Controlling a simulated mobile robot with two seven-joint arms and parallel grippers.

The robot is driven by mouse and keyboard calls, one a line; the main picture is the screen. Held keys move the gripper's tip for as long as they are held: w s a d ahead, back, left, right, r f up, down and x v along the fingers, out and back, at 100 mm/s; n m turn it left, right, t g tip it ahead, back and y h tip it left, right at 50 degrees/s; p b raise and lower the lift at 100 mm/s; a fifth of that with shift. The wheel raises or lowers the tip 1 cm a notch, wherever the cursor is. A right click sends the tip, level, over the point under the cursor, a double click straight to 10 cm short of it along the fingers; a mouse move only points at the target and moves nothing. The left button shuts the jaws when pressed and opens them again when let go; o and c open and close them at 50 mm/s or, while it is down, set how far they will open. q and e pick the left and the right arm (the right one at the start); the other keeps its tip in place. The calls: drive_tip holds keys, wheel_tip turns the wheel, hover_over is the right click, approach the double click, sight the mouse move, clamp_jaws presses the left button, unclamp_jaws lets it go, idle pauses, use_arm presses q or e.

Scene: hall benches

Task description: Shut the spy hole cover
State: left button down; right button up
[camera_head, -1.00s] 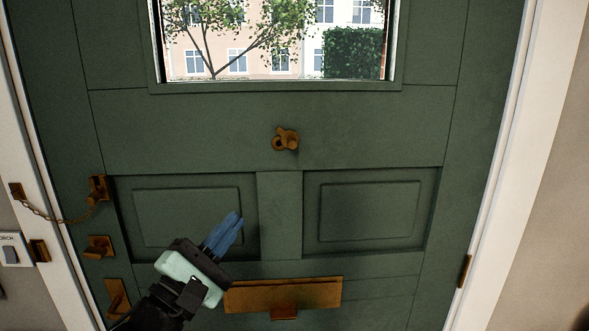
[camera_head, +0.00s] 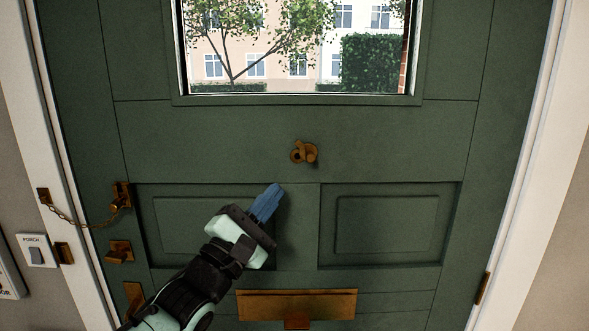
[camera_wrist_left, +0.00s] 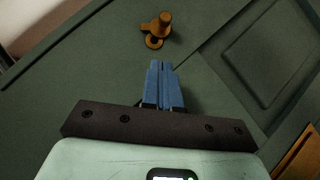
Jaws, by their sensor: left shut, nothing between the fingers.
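The brass spy hole with its cover (camera_head: 304,152) sits in the middle of the green door (camera_head: 220,135), below the window. In the left wrist view the spy hole and cover (camera_wrist_left: 156,29) show ahead of the fingertips, with a round ring below and a knob-like part above it. The cover appears swung to one side of the ring, but its exact position is hard to tell. My left gripper (camera_head: 276,190) is shut and empty, below and left of the spy hole, apart from it. It also shows in the left wrist view (camera_wrist_left: 160,66). My right gripper is out of view.
A brass letter plate (camera_head: 297,304) is low on the door. A door chain (camera_head: 75,220), a latch (camera_head: 119,251) and a handle (camera_head: 134,298) are at the left edge. A porch switch (camera_head: 37,251) is on the wall. The door around the spy hole is clear.

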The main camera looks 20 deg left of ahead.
sight(304, 158)
use_arm(q)
drive_tip(key=w+d+r, duration=0.1)
drive_tip(key=w+d+r+p, duration=0.1)
drive_tip(key=shift+w+d+r, duration=0.2)
drive_tip(key=shift+w+r, duration=0.15)
drive_tip(key=shift+w, duration=0.05)
drive_tip(key=shift+w+d+r, duration=0.1)
drive_tip(key=shift+d+r, duration=0.35)
drive_tip(key=shift+d, duration=0.15)
